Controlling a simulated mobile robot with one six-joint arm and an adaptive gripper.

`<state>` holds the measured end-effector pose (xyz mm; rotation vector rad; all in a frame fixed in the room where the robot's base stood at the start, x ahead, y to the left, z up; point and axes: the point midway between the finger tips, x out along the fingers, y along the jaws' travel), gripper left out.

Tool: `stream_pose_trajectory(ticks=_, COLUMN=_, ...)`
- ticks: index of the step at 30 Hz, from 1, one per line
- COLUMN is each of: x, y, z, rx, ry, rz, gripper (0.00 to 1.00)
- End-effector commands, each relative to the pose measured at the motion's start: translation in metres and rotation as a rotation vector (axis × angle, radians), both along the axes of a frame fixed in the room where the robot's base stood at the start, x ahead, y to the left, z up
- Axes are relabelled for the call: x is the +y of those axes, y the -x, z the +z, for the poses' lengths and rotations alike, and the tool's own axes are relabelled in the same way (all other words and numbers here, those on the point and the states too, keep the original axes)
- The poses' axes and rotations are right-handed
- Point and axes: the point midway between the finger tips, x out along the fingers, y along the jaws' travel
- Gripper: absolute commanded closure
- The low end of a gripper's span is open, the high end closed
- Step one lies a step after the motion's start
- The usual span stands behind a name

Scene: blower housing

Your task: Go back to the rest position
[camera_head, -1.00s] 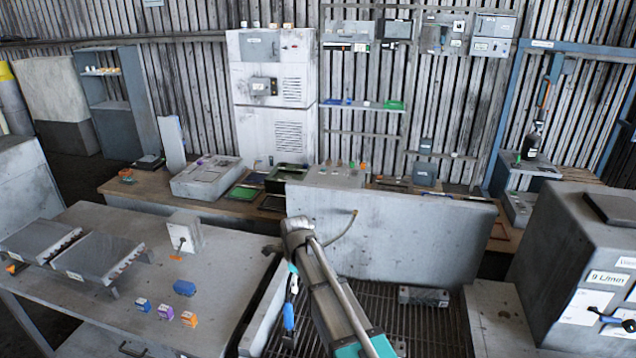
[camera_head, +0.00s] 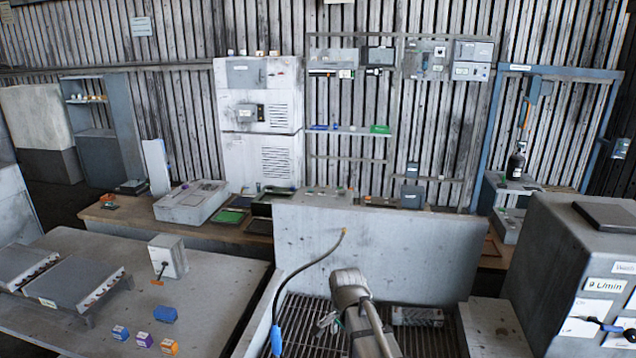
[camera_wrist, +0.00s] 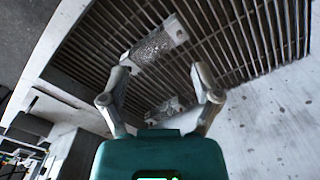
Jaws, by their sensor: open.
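My gripper (camera_wrist: 163,78) is open in the wrist view. Its two fingers are spread apart with nothing between them. Beyond the fingers is a metal floor grating (camera_wrist: 240,40) with two grey speckled blocks, a larger one (camera_wrist: 158,45) and a smaller one (camera_wrist: 163,110). I cannot tell the distance to them. In the head view, my arm shows at the bottom centre over the grating (camera_head: 310,310), and the fingers cannot be made out clearly. A dark hose (camera_head: 305,268) with a yellow tip and blue sleeve rises left of my arm.
A grey upright panel (camera_head: 400,250) stands behind the grating. A grey bench (camera_head: 215,290) at left carries a blue block (camera_head: 165,314) and several small coloured boxes. A large grey cabinet (camera_head: 560,275) stands at right. A wooden bench (camera_head: 130,212) runs along the back.

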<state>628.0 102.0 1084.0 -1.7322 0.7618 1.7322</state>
Motion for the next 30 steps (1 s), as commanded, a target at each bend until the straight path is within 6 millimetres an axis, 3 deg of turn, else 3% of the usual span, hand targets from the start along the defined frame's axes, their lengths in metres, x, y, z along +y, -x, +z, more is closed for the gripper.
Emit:
stream_pose_trajectory(ticks=6, x=-0.038, y=0.03, z=-0.02, rx=0.0, ry=0.0, rz=0.253, gripper=0.19)
stream_pose_trajectory(ticks=18, x=-0.091, y=0.078, z=-0.046, rx=0.001, ry=0.0, rz=0.696, gripper=0.19)
stream_pose_trajectory(ticks=30, x=-0.103, y=0.09, z=-0.051, rx=0.001, ry=0.0, rz=0.83, gripper=0.19)
